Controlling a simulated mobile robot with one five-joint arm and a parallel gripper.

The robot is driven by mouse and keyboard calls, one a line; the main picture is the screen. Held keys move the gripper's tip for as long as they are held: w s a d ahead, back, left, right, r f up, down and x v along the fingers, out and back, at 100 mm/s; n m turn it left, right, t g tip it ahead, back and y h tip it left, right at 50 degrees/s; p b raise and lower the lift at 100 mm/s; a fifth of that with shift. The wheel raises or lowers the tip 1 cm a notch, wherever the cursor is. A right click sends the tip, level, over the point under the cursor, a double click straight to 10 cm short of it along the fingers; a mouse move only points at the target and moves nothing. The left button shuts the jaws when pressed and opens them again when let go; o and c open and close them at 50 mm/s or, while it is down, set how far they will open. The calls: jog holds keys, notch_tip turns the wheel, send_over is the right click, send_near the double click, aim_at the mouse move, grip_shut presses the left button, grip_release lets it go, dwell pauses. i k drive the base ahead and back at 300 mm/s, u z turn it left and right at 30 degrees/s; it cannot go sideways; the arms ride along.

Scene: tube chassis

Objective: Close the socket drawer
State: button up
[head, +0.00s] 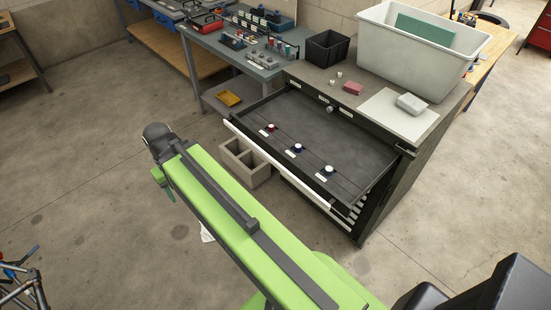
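The socket drawer (330,132) is pulled out from the dark cabinet (385,205). Its grey tray holds a few small round pieces, red, blue and dark with pale tops, lying in a row near the front. A long white strip (275,163) runs along the drawer's front edge. My green arm reaches up from the bottom, left of the drawer and in front of it. Its dark far joint lies left of the drawer front, apart from it. My gripper cannot be made out; it is hidden or out of view.
The cabinet top bears a white bin (415,55), a black crate (326,47), a pale sheet (398,115) and small items. A cluttered workbench (235,55) stands behind.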

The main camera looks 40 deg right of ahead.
aim_at(359, 160)
jog(key=u, duration=4.55)
jog(key=i, duration=0.1)
jog(key=z, duration=2.95)
jog(key=k, duration=0.45)
jog(key=u, duration=0.2)
jog(key=k, duration=0.75)
jog(key=z, duration=0.2)
jog(key=i, duration=0.7)
jog(key=u, duration=0.05)
